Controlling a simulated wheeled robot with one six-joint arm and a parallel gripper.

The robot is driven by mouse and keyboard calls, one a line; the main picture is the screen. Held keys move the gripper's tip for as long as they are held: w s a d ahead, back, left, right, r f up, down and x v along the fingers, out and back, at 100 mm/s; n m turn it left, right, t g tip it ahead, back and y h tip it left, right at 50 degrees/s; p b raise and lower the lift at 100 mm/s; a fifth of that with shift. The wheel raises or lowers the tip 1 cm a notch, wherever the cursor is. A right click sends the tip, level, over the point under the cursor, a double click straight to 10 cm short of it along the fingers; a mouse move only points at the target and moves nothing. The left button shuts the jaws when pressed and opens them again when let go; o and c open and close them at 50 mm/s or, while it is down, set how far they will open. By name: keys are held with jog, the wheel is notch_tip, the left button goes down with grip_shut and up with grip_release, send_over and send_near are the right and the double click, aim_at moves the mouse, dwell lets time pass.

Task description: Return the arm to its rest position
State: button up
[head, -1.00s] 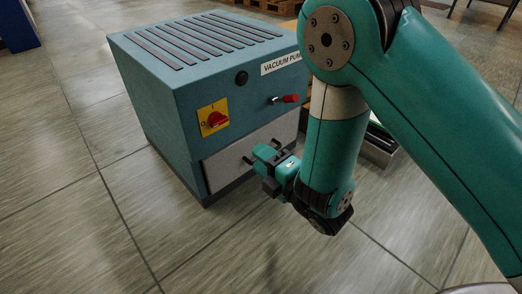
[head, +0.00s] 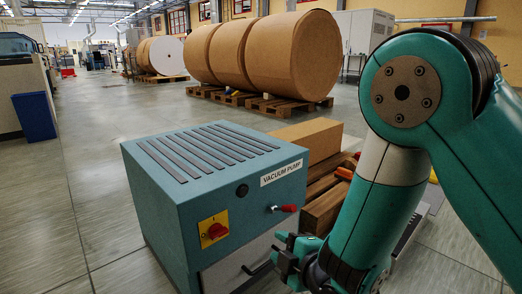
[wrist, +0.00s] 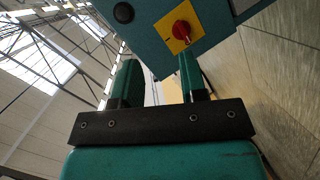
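My arm (head: 390,185) is teal and bent, reaching down on the right in the head view. My gripper (head: 284,252) hangs low in front of the right part of the vacuum pump's front face. In the wrist view, my gripper (wrist: 160,80) has its two fingers apart with nothing between them. The teal vacuum pump cabinet (head: 175,215) has slots on top, a red rotary switch (head: 215,230) on a yellow plate and a red-tipped lever (head: 288,208). The switch also shows beyond the fingers in the wrist view (wrist: 181,28).
A dark handle (head: 257,266) on the pump's pale lower panel is close to my gripper. A cardboard box (head: 308,135) and wooden pieces (head: 325,208) lie behind the arm.

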jog(key=s+d+r+m+g+h+p, duration=0.1)
jog(key=s+d+r+m+g+p, duration=0.2)
jog(key=r, duration=0.4)
jog(key=s+d+r+m+g+h+p, duration=0.1)
jog(key=s+r+m+g+p, duration=0.15)
jog(key=r+m, duration=0.4)
jog(key=s+d+r+m+g+h+p, duration=0.1)
jog(key=s+d+r+m+g+p, duration=0.2)
jog(key=s+r, duration=0.55)
jog(key=s+d+r+m+g+h+p, duration=0.1)
jog(key=s+d+r+g+p, duration=0.25)
jog(key=s+r, duration=0.45)
notch_tip(320, 180, up, 36)
jog(key=p, duration=3.8)
jog(key=shift+s+a+f+g, duration=0.15)
jog(key=shift+s+g, duration=0.15)
jog(key=shift+s, duration=0.1)
jog(key=shift+n, duration=0.25)
